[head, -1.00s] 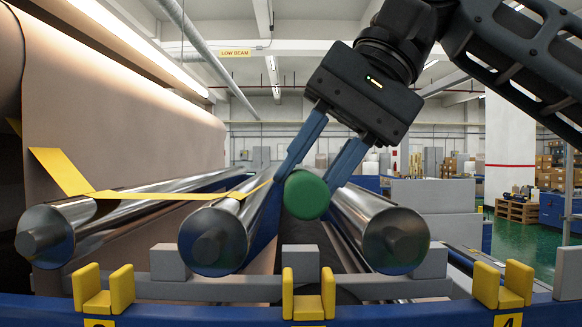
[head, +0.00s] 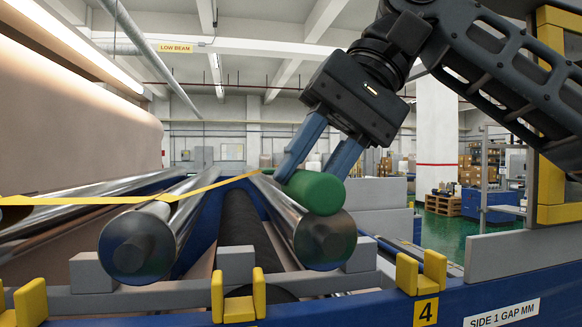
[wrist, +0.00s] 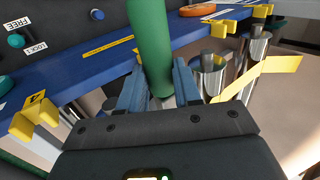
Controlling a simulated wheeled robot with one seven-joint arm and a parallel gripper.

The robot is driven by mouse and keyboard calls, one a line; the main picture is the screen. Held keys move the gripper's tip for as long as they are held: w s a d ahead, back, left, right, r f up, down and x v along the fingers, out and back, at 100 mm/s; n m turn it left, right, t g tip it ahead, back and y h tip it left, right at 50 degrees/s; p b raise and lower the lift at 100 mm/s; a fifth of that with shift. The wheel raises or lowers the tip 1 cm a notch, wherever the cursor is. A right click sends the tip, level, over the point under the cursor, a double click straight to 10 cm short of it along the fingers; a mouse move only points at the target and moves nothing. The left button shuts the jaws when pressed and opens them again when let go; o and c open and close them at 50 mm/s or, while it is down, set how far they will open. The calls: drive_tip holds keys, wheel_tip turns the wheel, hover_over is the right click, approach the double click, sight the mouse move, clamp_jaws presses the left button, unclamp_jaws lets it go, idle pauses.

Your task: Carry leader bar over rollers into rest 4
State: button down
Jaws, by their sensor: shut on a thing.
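The leader bar is a green cylinder (head: 316,193), held roughly level with its round end facing me. My gripper (head: 308,172) is shut on it with its blue fingers. In the head view the bar appears over the right steel roller (head: 325,238); I cannot tell whether they touch. A yellow strap (head: 110,200) runs from the left towards the bar. Rest 4 (head: 421,275) is an empty yellow cradle on the blue rail, right of the bar and lower. The wrist view shows the bar (wrist: 150,45) between the fingers and rest 4 (wrist: 36,115) to the left.
Another steel roller (head: 137,243) lies to the left, with a dark roller (head: 240,225) between them. An empty yellow cradle (head: 238,300) stands on the blue rail (head: 380,312) left of rest 4. A grey panel (head: 500,250) stands right of rest 4.

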drive_tip(key=shift+w+d+f+b, duration=0.7)
drive_tip(key=shift+w+d+b, duration=0.85)
drive_tip(key=shift+d, duration=7.75)
wheel_tip(320, 180, down, 12)
drive_tip(key=b, duration=0.2)
drive_tip(key=shift+w+r, duration=0.2)
drive_tip(key=shift+w, duration=0.1)
drive_tip(key=c, duration=0.7)
unclamp_jaws()
drive_tip(key=shift+b, duration=0.3)
